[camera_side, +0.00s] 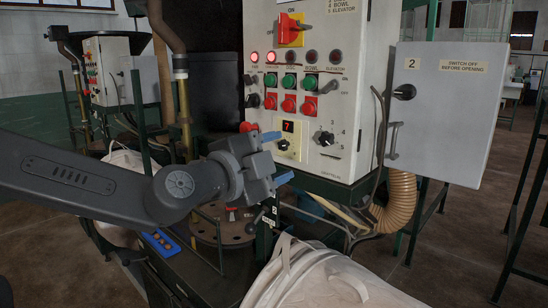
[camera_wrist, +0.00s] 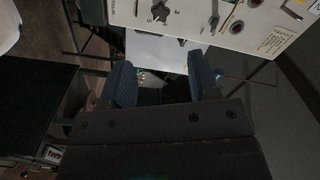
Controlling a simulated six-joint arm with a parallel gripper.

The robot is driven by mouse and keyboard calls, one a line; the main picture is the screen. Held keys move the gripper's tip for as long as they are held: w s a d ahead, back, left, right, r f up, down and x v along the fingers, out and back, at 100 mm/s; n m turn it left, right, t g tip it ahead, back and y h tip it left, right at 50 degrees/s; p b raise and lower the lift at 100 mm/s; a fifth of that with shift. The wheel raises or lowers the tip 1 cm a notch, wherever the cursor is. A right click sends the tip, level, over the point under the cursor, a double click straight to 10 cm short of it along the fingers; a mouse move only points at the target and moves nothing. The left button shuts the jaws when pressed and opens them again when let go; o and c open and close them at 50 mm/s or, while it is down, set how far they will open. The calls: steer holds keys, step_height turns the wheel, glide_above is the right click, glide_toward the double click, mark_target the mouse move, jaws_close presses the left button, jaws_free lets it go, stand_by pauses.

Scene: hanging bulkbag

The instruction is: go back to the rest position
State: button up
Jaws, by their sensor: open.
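My gripper (camera_side: 277,158) is in front of the lower part of the control panel (camera_side: 318,100) in the side view. Its two blue fingers stand apart with nothing between them. In the wrist view the gripper (camera_wrist: 161,86) is also open and empty, with the panel face (camera_wrist: 190,18) beyond the fingertips at the top. My arm reaches in from the left and hides part of what lies behind it. I cannot tell the exact gap between the fingertips and the panel.
An open grey cabinet door (camera_side: 447,115) juts out at the right, with a ribbed tan hose (camera_side: 398,203) below it. A white bulk bag (camera_side: 325,280) bulges below my gripper. A blue button box (camera_side: 160,242) sits under my arm. A second control cabinet (camera_side: 112,70) stands behind left.

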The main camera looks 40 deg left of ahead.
stand_by(0.4)
steer(key=s+a+f+n+g, duration=0.5)
steer(key=s+f+n+g, duration=0.1)
steer(key=s+f, duration=0.2)
steer(key=s+a+f+n+g, duration=0.5)
steer(key=s+f+n+g, duration=0.1)
steer(key=s, duration=0.5)
step_height(320, 180, down, 2)
steer(key=shift+a+f+n, duration=0.1)
steer(key=shift+a+n, duration=0.15)
steer(key=shift+n, duration=0.45)
stand_by(0.4)
